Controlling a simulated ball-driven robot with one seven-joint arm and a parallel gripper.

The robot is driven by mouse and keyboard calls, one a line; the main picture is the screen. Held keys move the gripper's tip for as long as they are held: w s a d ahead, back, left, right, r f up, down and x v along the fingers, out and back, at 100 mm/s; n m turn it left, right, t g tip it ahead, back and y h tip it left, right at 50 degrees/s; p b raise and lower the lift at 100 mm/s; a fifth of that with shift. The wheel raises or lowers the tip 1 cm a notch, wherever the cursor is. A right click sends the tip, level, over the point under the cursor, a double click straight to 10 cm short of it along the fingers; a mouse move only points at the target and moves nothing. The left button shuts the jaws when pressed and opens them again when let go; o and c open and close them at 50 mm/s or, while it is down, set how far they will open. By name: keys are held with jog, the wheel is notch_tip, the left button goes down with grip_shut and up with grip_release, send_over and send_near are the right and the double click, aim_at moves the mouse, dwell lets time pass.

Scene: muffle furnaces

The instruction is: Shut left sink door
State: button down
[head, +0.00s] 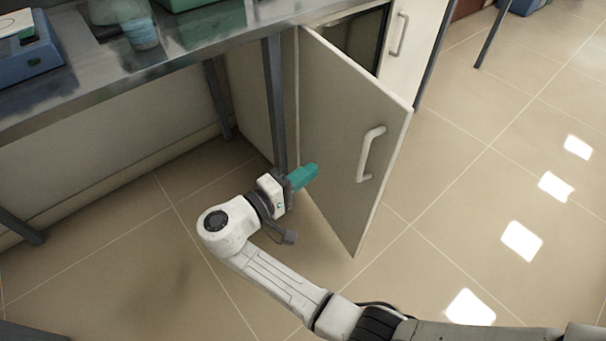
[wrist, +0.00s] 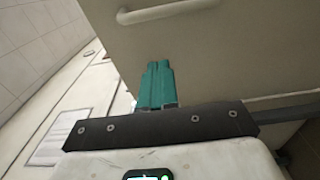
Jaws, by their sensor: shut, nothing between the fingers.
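The left sink door (head: 345,130) is a pale panel standing open, swung out from the cabinet under the bench. Its hinge edge is at the left, beside a grey bench leg. A white bar handle (head: 369,153) is on the face towards me, near the free edge. My gripper (head: 314,170) has teal fingers, shut and empty, in front of the lower left part of this face. In the wrist view the fingers (wrist: 156,72) point at the door panel (wrist: 220,55), with the handle (wrist: 165,10) above. I cannot tell whether the fingertips touch the panel.
The metal bench top (head: 190,50) runs across the upper left, with a blue device (head: 28,62) and a glass vessel (head: 138,28) on it. A grey bench leg (head: 274,100) stands close to the gripper. Another white door (head: 408,40) is behind. The tiled floor right is clear.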

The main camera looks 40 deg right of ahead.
jog(key=s+d, duration=0.2)
jog(key=d, duration=0.7)
jog(key=shift+s+d+b, duration=0.25)
jog(key=shift+d+b, duration=0.05)
jog(key=shift+d, duration=0.1)
jog(key=shift+d, duration=0.1)
